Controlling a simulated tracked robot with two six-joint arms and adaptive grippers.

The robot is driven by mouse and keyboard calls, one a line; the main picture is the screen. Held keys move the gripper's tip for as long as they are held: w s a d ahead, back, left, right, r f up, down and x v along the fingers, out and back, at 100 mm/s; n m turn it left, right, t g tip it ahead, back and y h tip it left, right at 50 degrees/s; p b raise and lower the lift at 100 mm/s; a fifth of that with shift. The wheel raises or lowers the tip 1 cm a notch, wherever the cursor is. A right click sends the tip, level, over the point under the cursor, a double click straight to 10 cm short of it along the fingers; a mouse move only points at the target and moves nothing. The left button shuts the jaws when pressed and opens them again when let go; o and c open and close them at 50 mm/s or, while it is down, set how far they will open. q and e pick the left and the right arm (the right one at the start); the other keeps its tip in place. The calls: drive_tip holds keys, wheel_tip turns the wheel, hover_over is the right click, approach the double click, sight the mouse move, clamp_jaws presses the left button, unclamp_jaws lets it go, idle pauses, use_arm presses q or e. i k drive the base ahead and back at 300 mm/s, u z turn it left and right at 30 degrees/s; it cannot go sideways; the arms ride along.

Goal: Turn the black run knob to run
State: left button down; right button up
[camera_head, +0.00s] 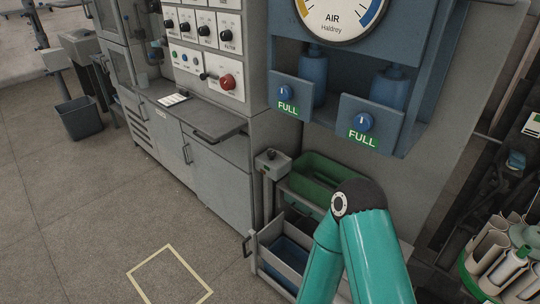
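The control panel (187,50) is on the grey cabinet at upper left. A row of several black knobs runs along it, including a left one (168,24) and a right one (226,36). A teal arm of mine bends at lower right, well away from the panel. Neither gripper is in view.
A grey worktop (205,118) juts out below the panel, with a white paper (173,100) on it. Two blue knobs marked FULL sit under the AIR gauge (340,12). A green tray (305,172) stands on a cart.

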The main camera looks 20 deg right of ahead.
sight(271, 154)
drive_tip(key=z, duration=0.1)
drive_tip(key=i, duration=0.95)
drive_tip(key=u, duration=0.1)
